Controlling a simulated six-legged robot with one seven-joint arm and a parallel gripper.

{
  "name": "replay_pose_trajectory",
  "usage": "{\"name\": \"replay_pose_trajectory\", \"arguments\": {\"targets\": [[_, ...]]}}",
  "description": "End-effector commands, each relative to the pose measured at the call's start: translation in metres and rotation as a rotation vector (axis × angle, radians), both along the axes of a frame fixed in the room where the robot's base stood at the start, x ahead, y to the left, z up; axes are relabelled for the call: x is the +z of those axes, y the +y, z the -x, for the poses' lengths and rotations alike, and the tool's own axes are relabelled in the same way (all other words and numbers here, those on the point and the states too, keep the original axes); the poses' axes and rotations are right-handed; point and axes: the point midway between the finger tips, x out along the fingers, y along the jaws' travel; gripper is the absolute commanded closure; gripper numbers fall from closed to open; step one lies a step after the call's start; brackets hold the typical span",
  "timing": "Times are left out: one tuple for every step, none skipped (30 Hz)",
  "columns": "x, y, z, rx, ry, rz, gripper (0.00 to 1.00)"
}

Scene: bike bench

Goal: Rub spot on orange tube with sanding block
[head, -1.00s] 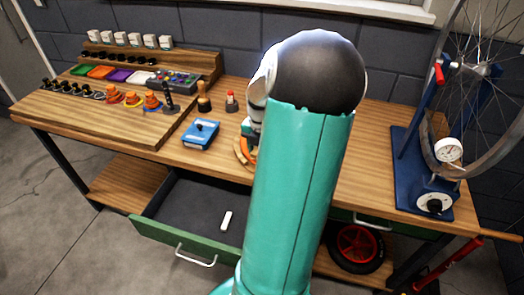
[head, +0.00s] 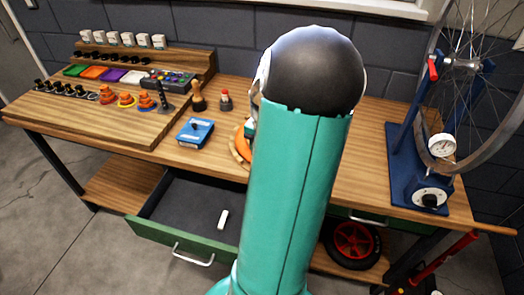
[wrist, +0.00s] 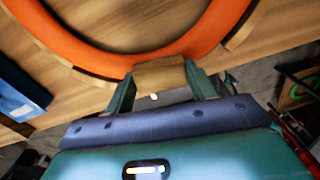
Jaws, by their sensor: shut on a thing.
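In the wrist view the orange tube (wrist: 150,62) curves across the top as part of a ring. My gripper (wrist: 160,85) is shut on a tan block, likely the sanding block (wrist: 160,74), between its two green fingers. The block's far edge lies against or right over the tube's outer edge; I cannot tell whether they touch. I cannot make out a spot on the tube. In the head view only a sliver of the orange tube (head: 240,138) shows left of my arm, which hides my gripper and the block.
A curved wooden support (wrist: 95,76) runs along the tube's outside. A blue box (head: 195,133) lies left of it on the bench (head: 120,150). An open drawer (head: 185,215) holds a small white piece (head: 223,219). A blue wheel stand (head: 415,180) stands at the right.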

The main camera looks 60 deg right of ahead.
Motion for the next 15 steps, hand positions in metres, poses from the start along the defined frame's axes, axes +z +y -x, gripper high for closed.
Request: {"name": "replay_pose_trajectory", "arguments": {"targets": [[-0.0019,0.0008,0.003,-0.003,0.004,-0.005,0.66],[-0.002,0.0008,0.0031,-0.003,0.005,-0.005,0.66],[-0.0021,0.0008,0.0033,-0.003,0.005,-0.006,0.66],[-0.0022,0.0009,0.0034,-0.003,0.005,-0.006,0.66],[-0.0022,0.0009,0.0035,-0.004,0.005,-0.006,0.66],[-0.0023,0.0009,0.0035,-0.004,0.006,-0.007,0.66],[-0.0024,0.001,0.0033,-0.004,0.006,-0.007,0.66],[-0.0024,0.001,0.003,-0.004,0.006,-0.007,0.66],[-0.0024,0.001,0.0022,-0.003,0.006,-0.007,0.66],[-0.0024,0.0011,0.0014,-0.003,0.006,-0.007,0.66],[-0.0024,0.0011,0.0004,-0.003,0.006,-0.008,0.66],[-0.0023,0.0011,-0.0011,-0.003,0.006,-0.008,0.66],[-0.0022,0.0011,-0.0024,-0.003,0.006,-0.008,0.66],[-0.0021,0.001,-0.0036,-0.004,0.005,-0.008,0.66],[-0.002,0.0009,-0.0054,-0.004,0.005,-0.008,0.66]]}}
